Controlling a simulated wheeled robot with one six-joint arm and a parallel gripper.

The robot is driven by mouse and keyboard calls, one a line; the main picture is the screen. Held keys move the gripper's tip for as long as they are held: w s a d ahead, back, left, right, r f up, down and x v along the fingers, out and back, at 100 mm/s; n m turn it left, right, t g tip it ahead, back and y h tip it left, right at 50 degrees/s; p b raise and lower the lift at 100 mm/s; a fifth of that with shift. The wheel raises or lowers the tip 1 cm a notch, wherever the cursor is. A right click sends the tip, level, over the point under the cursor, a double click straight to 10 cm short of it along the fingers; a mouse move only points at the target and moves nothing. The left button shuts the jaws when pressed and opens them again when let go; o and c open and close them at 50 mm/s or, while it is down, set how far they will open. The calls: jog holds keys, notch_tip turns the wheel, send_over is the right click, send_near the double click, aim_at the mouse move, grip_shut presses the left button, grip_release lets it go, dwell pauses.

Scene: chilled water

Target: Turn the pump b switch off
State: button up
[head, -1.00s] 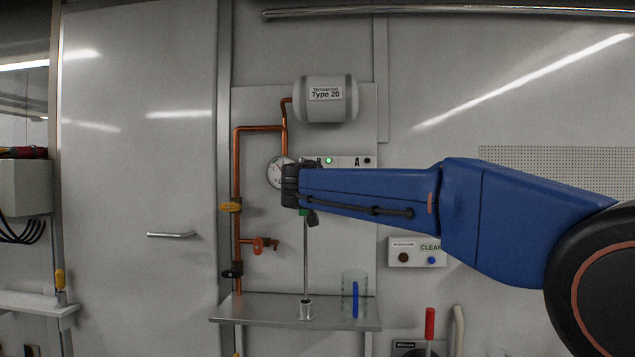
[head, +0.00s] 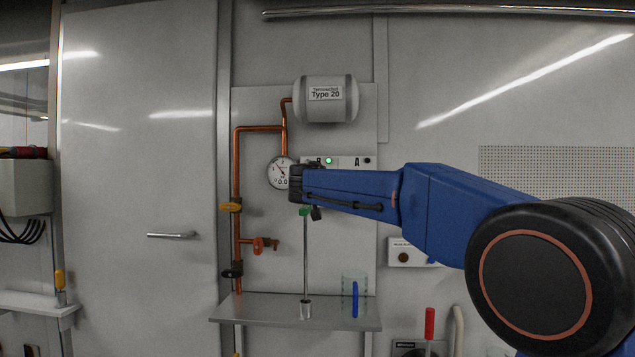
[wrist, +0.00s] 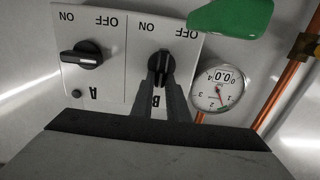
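In the wrist view, which shows the panel upside down, the pump B switch (wrist: 160,62) is a black knob between an ON and an OFF mark. My gripper (wrist: 161,72) has its two fingers close together on the knob, with its handle between the tips. The handle looks roughly in line with the fingers, but its pointer is largely hidden. In the head view my gripper (head: 296,183) is at the panel, covering the switch. A green lamp (head: 328,160) is lit on the panel's B side.
The pump A switch (wrist: 82,56) sits beside B. A round gauge (wrist: 218,89) reading 0.0 and copper pipes (head: 237,170) are close by. A green-topped rod (head: 305,255) stands below my gripper. A shelf (head: 270,308) holds a glass beaker (head: 346,292).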

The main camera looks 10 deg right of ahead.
grip_shut()
jog(key=shift+w+a+f+n, duration=0.1)
jog(key=shift+a+f+n, duration=0.2)
jog(key=shift+n, duration=2.7)
jog(key=shift+w+a+f+n, duration=0.1)
jog(key=shift+a+f+n, duration=0.25)
jog(key=shift+n, duration=2.65)
jog(key=shift+w+a+f+n, duration=0.1)
jog(key=shift+a+f+n, duration=0.2)
jog(key=shift+n, duration=2.7)
jog(key=o, duration=0.6)
grip_release()
